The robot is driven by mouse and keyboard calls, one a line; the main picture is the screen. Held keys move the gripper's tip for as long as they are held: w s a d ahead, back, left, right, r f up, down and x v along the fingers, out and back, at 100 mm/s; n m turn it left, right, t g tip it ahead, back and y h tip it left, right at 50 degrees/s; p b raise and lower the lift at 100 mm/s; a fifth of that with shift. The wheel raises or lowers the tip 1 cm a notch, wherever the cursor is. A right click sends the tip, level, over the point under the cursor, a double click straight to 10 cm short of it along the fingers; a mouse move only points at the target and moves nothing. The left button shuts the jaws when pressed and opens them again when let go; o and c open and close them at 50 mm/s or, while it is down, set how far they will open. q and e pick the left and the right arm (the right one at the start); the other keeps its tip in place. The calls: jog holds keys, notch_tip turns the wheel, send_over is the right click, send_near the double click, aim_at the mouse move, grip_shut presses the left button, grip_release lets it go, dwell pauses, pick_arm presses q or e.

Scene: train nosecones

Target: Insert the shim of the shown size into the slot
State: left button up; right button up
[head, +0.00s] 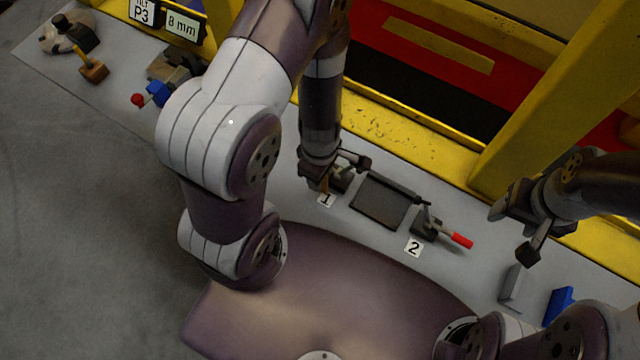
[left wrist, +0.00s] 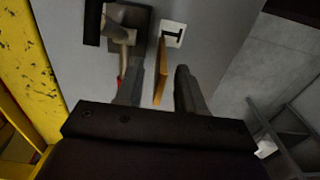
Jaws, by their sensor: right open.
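A sign (head: 183,25) reading "8 mm" stands at the upper left. A thin yellow-orange shim (left wrist: 160,75) shows between the fingers of my left gripper (left wrist: 160,90), with gaps on both sides, so the fingers look open around it. In the head view my left gripper (head: 332,175) is low at label 1 and hides most of the shim. A grey shim (head: 512,287) and a blue shim (head: 558,304) stand at the lower right. My right gripper (head: 522,222) is open and empty above the bench, behind the grey shim. I cannot make out the slot.
A dark plate (head: 378,208) lies between label 1 (head: 326,200) and label 2 (head: 414,248). A clamp (head: 430,228) with a red handle stands by label 2. Yellow frame beams (head: 400,126) run behind the bench. Blocks and a red-knobbed fixture (head: 152,95) sit at the left.

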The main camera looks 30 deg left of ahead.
pick_arm(q)
jog(key=shift+f, duration=0.95)
pick_arm(e)
jog(key=shift+w+f, duration=0.1)
jog(key=shift+f, duration=0.4)
pick_arm(q)
jog(key=shift+r, duration=0.1)
grip_shut()
notch_tip(320, 180, up, 10)
jog(key=p, duration=0.6)
jog(key=shift+p, duration=0.4)
pick_arm(e)
notch_tip(320, 180, up, 7)
